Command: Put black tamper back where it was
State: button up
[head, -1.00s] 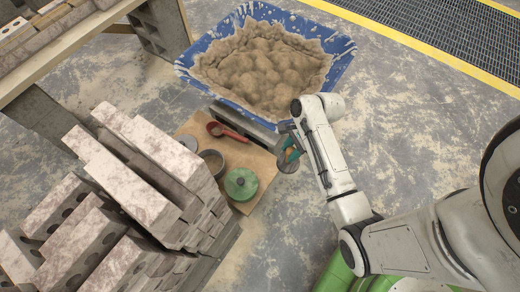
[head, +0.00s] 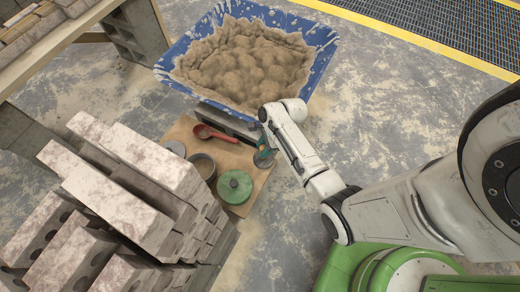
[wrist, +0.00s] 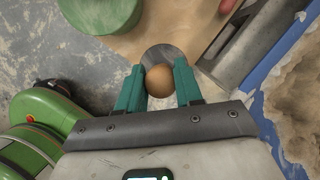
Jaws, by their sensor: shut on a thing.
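The black tamper is a dark grey disc (wrist: 168,52) with a round wooden knob (wrist: 159,80). My gripper (wrist: 160,86) is shut on the knob, with one teal finger on each side. In the head view, my gripper (head: 264,142) hangs over the right part of a brown board (head: 228,158), with the tamper's disc (head: 264,159) below it at the board's right edge. I cannot tell whether the disc touches the board. My wrist and fingers hide part of the tamper.
Stacked bricks (head: 130,185) stand left.

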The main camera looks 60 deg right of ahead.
aim_at(263, 164)
jog(key=shift+w+a+f, duration=0.1)
jog(key=shift+w+f, duration=0.45)
jog(key=shift+f, duration=0.05)
jog(key=shift+w+f+b, duration=0.2)
jog(key=shift+f+b, duration=0.45)
jog(key=shift+f, duration=1.15)
jog(key=shift+f, duration=0.2)
jog(key=o, duration=1)
